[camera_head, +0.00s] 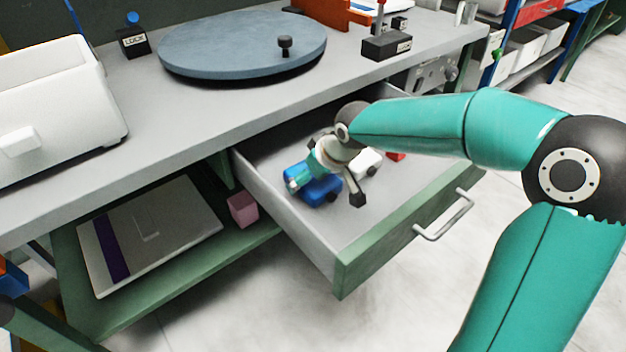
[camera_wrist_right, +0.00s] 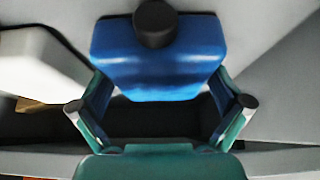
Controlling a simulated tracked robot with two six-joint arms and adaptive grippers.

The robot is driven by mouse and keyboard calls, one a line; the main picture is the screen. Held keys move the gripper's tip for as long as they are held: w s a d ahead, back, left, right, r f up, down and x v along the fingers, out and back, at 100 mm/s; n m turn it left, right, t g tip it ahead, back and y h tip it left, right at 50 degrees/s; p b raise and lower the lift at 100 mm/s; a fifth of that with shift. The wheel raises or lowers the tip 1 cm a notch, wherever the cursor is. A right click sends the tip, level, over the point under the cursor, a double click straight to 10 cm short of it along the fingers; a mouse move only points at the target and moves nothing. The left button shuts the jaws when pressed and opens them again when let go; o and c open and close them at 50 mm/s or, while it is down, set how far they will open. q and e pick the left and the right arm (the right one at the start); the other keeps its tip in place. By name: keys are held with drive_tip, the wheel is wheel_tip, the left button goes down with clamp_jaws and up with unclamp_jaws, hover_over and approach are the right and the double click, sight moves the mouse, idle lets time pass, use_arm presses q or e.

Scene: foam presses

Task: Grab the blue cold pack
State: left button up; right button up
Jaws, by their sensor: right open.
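The blue cold pack (camera_head: 322,190) lies in the open drawer, with a dark round cap. My right gripper (camera_head: 328,186) reaches down into the drawer from the right and is at the pack, partly covering it. In the right wrist view, the blue pack (camera_wrist_right: 160,65) sits at and just beyond the open fingertips (camera_wrist_right: 160,104), one finger to each side. I cannot tell whether the fingers touch it. My left gripper is not in view.
A white pack (camera_head: 368,163) lies close beside the blue one, with a red item (camera_head: 396,156) farther right. The drawer's green front (camera_head: 400,220) and side walls surround the space. The bench top (camera_head: 200,110) overhangs the drawer's back. A pink block (camera_head: 243,209) sits on the lower shelf.

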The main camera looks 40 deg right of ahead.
drive_tip(key=shift+f, duration=0.2)
drive_tip(key=shift+c, duration=0.3)
drive_tip(key=c, duration=1.1)
drive_tip(key=shift+r, duration=0.15)
